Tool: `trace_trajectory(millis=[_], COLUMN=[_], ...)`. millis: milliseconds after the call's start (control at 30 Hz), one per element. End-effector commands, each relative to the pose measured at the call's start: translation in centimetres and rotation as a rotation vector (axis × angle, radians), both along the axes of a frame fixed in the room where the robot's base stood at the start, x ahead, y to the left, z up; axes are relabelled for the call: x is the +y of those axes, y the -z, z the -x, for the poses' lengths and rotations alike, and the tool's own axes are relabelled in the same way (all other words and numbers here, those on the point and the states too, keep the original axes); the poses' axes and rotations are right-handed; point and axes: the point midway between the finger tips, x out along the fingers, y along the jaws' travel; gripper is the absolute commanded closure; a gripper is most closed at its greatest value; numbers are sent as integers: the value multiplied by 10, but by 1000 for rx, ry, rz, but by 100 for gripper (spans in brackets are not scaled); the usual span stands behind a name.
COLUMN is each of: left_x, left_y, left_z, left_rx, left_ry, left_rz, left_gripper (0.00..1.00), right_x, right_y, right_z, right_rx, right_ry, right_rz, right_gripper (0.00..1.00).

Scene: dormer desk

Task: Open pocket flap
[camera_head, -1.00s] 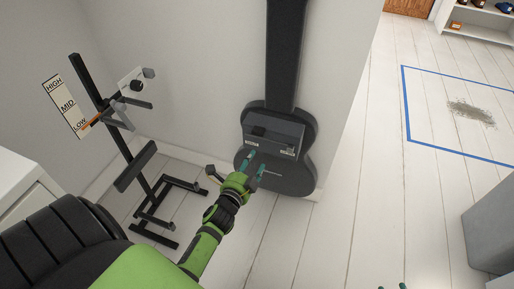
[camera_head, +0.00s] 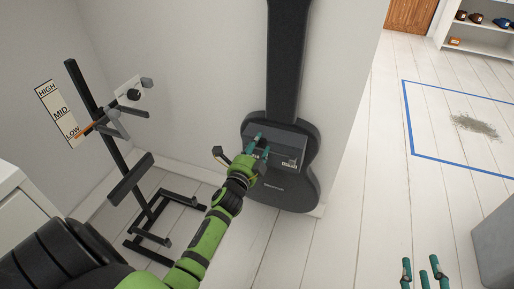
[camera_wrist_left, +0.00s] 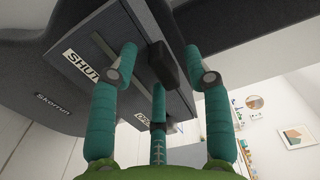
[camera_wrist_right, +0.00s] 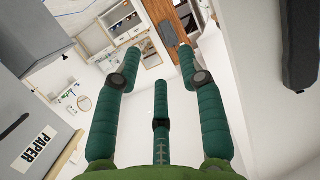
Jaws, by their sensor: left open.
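A dark guitar case (camera_head: 285,195) stands upright against the wall. Its grey pocket (camera_head: 289,148) carries small labels; in the left wrist view, a SHUT label (camera_wrist_left: 83,64) and a partly covered OPEN label (camera_wrist_left: 146,118) show on the pocket face. A black block-like tab (camera_wrist_left: 162,65) lies between the left fingers in that view; I cannot tell whether they touch it. My left gripper (camera_head: 262,147) is open in front of the pocket and hides part of it. My right gripper (camera_head: 422,272) is open and empty at the bottom right, away from the case.
A black stand (camera_head: 118,150) with a grey lever is left of the case, near a HIGH/MID/LOW scale (camera_head: 60,113). A grey box (camera_head: 494,245) is at the right edge. Blue tape (camera_head: 410,125) outlines floor around a dark patch. The floor right of the case is clear.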

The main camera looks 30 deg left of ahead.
Motion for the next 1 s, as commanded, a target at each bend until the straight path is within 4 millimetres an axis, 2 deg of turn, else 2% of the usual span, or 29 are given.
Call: trace_trajectory(millis=[233, 267, 300, 367, 733, 867, 1000], left_x=[0, 0, 0, 0, 0, 0, 0], left_y=[0, 0, 0, 0, -1, -2, -5], left_z=[-1, -1, -1, -1, -1, -1, -1], left_rx=[0, 0, 0, 0, 2, 8, 18], left_ry=[0, 0, 0, 0, 0, 0, 0], left_rz=[0, 0, 0, 0, 0, 2, 4], left_gripper=[51, 59, 75, 99, 100, 100, 100], right_x=[0, 0, 0, 0, 0, -7, -19], right_y=[-1, -1, -1, -1, 1, 18, 44], right_z=[0, 0, 0, 0, 0, 5, 19], right_rx=[-7, -6, -6, -6, 10, 99, 255], right_ry=[-1, -1, -1, 0, 1, 16, 40], right_rz=[-2, -2, -2, -2, 2, 24, 58], right_gripper=[60, 60, 60, 60, 60, 60, 60])
